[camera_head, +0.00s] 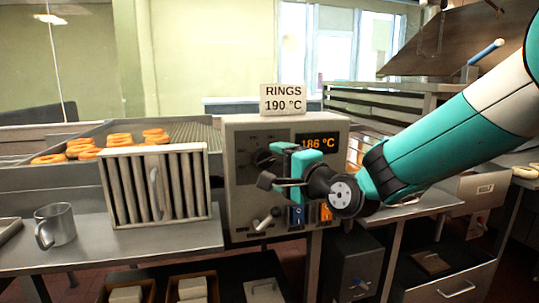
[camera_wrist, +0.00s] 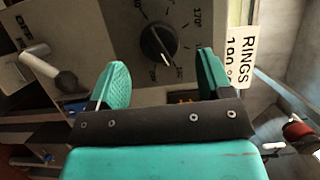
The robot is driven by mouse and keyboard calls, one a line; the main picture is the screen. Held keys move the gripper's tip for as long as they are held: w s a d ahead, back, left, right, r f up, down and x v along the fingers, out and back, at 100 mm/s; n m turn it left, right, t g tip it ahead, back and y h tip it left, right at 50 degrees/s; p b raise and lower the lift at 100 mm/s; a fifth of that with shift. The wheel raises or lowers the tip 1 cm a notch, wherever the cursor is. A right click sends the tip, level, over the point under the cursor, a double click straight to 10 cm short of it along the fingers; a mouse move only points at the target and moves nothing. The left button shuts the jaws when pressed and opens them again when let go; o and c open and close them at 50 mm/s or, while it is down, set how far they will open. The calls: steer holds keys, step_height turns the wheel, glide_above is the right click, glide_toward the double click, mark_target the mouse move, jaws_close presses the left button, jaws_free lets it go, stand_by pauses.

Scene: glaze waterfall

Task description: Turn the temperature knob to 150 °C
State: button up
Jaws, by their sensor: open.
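The temperature knob (camera_wrist: 158,42) is black and round, on the grey control panel (camera_head: 240,196). In the wrist view it sits ahead of and between my fingers, with a dial scale printed around it; one mark reads 170. A pale pointer line shows on the knob, but I cannot tell its exact mark. In the head view the knob (camera_head: 263,157) is partly hidden by my gripper. The orange display (camera_head: 319,143) seems to read 186 °C, its first digit partly covered. My gripper (camera_wrist: 162,66) is open and empty, its teal fingers apart from the knob.
A sign (camera_head: 283,99) reading RINGS 190 °C stands on top of the panel. A lever (camera_wrist: 42,66) sticks out of the panel's lower part. A slatted metal rack (camera_head: 156,190), a metal mug (camera_head: 55,225) and fried rings (camera_head: 85,147) are at left.

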mark_target(271, 162)
steer(key=shift+p+x, duration=0.3)
steer(key=shift+x, duration=1.6)
steer(key=c, duration=0.9)
